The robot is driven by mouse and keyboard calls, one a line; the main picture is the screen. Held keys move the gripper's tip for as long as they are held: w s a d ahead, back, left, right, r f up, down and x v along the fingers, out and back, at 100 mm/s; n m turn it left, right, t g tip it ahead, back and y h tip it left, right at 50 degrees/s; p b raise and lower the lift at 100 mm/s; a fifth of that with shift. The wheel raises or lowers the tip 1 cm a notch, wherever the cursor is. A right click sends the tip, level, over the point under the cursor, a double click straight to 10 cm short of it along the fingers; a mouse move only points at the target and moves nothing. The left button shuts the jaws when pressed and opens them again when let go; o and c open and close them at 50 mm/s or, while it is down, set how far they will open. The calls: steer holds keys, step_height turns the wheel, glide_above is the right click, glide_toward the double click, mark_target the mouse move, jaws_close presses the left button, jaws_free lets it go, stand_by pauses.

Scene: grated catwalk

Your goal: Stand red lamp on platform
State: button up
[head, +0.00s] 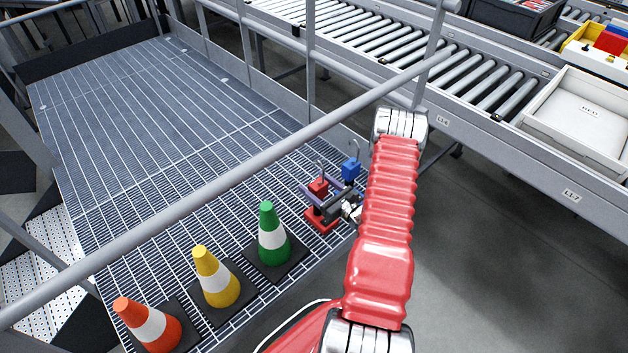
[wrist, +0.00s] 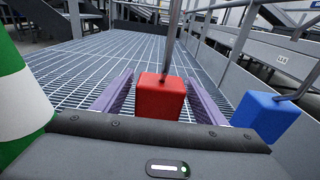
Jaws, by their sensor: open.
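The red lamp is a red block with a thin metal hook rising from its top; its block (head: 318,187) shows beside my arm's end in the head view. In the wrist view the red lamp (wrist: 160,97) stands upright between the two purple fingers of my gripper (wrist: 160,82), with a gap on each side. My gripper (head: 318,183) is open around it. A second red part (head: 320,222) lies lower, at grating level in the head view; I cannot tell whether it belongs to the lamp. The grated platform (head: 150,110) stretches away beyond the lamp.
A blue hooked block (head: 350,170) is close on the right. Green (head: 271,235), yellow (head: 215,275) and orange (head: 148,325) cones stand along the near edge. A grey rail (head: 240,160) crosses over the catwalk. A roller conveyor (head: 400,80) runs behind. The far grating is clear.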

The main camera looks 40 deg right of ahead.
mark_target(323, 190)
steer(key=s, duration=0.9)
steer(key=shift+s+d+r, duration=0.15)
steer(key=shift+s+r, duration=0.05)
steer(key=shift+r, duration=0.1)
stand_by(0.3)
steer(key=shift+s, duration=0.1)
